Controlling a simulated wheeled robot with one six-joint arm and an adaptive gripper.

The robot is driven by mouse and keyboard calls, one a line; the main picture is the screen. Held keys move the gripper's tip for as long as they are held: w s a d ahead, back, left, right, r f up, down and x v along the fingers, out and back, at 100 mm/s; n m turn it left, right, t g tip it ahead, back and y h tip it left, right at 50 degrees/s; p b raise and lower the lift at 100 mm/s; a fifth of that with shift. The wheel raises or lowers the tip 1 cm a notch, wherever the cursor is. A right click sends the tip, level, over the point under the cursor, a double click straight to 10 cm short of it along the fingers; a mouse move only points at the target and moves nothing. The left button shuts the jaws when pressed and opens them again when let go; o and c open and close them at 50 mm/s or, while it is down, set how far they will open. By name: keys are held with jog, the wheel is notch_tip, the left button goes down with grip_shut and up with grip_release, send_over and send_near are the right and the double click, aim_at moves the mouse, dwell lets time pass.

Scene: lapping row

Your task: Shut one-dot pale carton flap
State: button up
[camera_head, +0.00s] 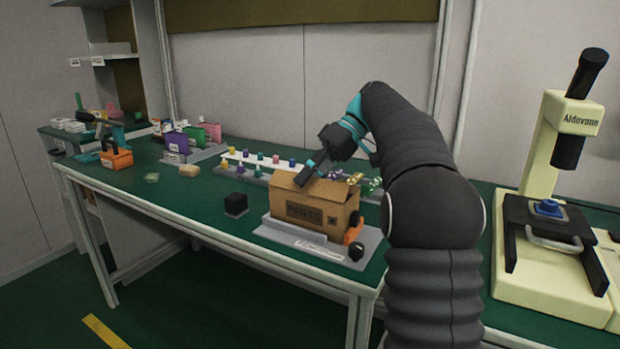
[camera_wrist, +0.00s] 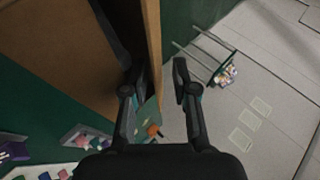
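A brown carton (camera_head: 315,208) with a dark PARTS label stands on a grey plate (camera_head: 277,234) near the bench's front edge. I cannot make out a dot mark on it. A flap (camera_head: 285,180) slants up at its top left; the far top is partly hidden by my gripper. My gripper (camera_head: 308,174) is over the carton's top, its fingers close to the flap. In the wrist view, my gripper (camera_wrist: 153,85) has its two fingers apart. A brown cardboard edge (camera_wrist: 152,40) runs down between them; I cannot tell whether either finger touches it.
A small black block (camera_head: 235,204) stands left of the carton. An orange part and a black knob (camera_head: 356,251) are at its right side. A rack of coloured bottles (camera_head: 245,164) stands behind. A cream press (camera_head: 545,160) is at right. The bench's front left is mostly clear.

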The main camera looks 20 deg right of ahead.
jog(key=shift+r, duration=0.15)
dwell(0.3)
